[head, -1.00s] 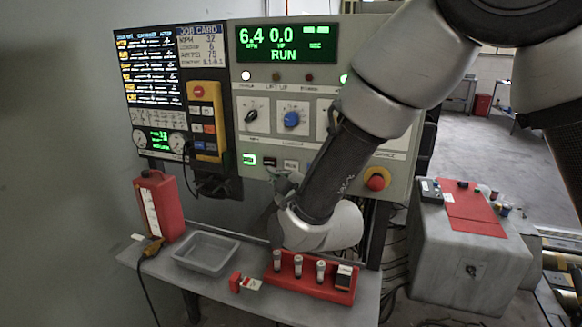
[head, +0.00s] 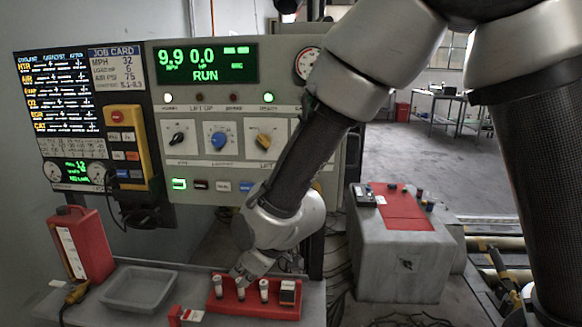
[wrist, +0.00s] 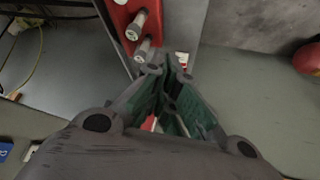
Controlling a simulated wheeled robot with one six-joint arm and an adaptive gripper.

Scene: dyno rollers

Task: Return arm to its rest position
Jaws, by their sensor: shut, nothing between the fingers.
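My arm reaches down from the upper right in the head view, in front of the control panel (head: 225,75). My gripper (head: 243,279) hangs low near the red rack (head: 258,308), small and partly hard to make out there. In the wrist view my gripper's fingers (wrist: 166,66) come together at their tips with nothing held. The red rack also shows in the wrist view (wrist: 122,18), beyond the fingertips. I cannot tell the exact gap between gripper and rack.
A grey tray (head: 140,289) and a red bottle (head: 82,244) stand left on the bench. Small cylinders and a dark block (head: 288,291) sit in the rack. A grey box (head: 400,255) with a red top stands right. Open floor lies behind it.

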